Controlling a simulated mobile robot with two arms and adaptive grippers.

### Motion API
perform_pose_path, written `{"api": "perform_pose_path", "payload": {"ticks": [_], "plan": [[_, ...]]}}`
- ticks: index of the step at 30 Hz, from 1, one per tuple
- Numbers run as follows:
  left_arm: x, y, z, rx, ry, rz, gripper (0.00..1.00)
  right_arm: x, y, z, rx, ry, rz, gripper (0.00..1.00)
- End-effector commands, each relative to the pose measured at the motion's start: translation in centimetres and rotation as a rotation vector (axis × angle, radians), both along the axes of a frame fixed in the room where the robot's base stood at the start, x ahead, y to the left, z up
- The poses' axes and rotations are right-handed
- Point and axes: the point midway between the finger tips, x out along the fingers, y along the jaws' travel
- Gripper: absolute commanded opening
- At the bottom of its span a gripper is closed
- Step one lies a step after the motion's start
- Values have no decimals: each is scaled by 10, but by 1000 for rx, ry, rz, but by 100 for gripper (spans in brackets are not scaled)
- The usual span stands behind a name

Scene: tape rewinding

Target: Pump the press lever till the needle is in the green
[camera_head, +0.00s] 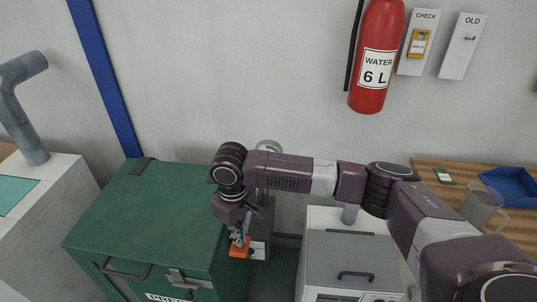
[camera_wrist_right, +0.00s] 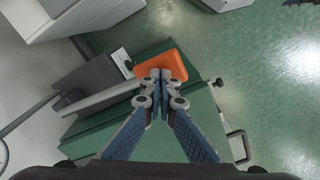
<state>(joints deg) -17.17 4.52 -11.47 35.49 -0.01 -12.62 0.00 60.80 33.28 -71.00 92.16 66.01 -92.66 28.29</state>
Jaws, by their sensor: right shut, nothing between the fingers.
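The press lever has an orange grip (camera_head: 240,250); it also shows in the right wrist view (camera_wrist_right: 163,62), at the end of a grey bar (camera_wrist_right: 100,98). My right gripper (camera_head: 239,238) points down at the orange grip. In the wrist view its closed fingertips (camera_wrist_right: 172,83) are right by the grip's edge, with nothing between them; whether they touch it, I cannot tell.
A green cabinet (camera_head: 145,215) with a dark handle is at left. A grey-lidded white unit (camera_head: 345,260) is right of the press. A wooden table (camera_head: 455,177) holds a jug (camera_head: 479,206) and blue tray (camera_head: 513,186). A red extinguisher (camera_head: 377,55) hangs on the wall.

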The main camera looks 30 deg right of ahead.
Motion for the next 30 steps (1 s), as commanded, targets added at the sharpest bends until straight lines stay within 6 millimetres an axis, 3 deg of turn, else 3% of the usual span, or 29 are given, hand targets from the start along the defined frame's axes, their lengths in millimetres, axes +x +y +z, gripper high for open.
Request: {"api": "perform_pose_path", "payload": {"ticks": [30], "plan": [[0, 1, -21, 1, 0, 0, 40, -1, 0, -92, -2, 1, 0, 0]]}}
